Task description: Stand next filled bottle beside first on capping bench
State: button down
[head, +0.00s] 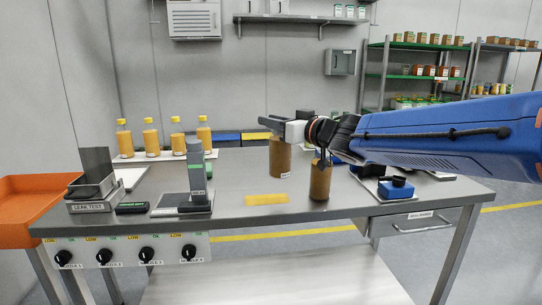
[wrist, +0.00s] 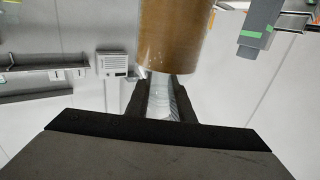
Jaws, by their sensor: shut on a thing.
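My gripper (head: 275,124) is shut on the neck of a brown filled bottle (head: 280,158). The bottle hangs upright below the fingers, over the bench; its clearance is hard to judge. In the wrist view its brown body (wrist: 174,35) fills the top middle, with the neck between the fingers (wrist: 160,100). Another brown bottle (head: 320,184) stands on the capping bench (head: 240,180), just right of the held one in the head view and nearer the front edge. Its top is partly hidden by my wrist.
Several yellow-capped bottles (head: 151,139) stand at the back left. A grey post (head: 196,175) with a green band and a leak test stand (head: 93,185) stand left. A yellow patch (head: 267,199) marks the bench front. A blue-topped device (head: 396,187) is at right; the centre is clear.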

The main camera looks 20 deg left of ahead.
notch_tip(320, 180, down, 7)
jog(key=shift+f, duration=0.15)
dwell(0.4)
jog(key=shift+f, duration=0.1)
jog(key=c, duration=1.5)
grip_release()
jog(key=shift+c, duration=0.2)
send_near(289, 152)
jog(key=x, duration=0.4)
jog(key=shift+a, duration=0.2)
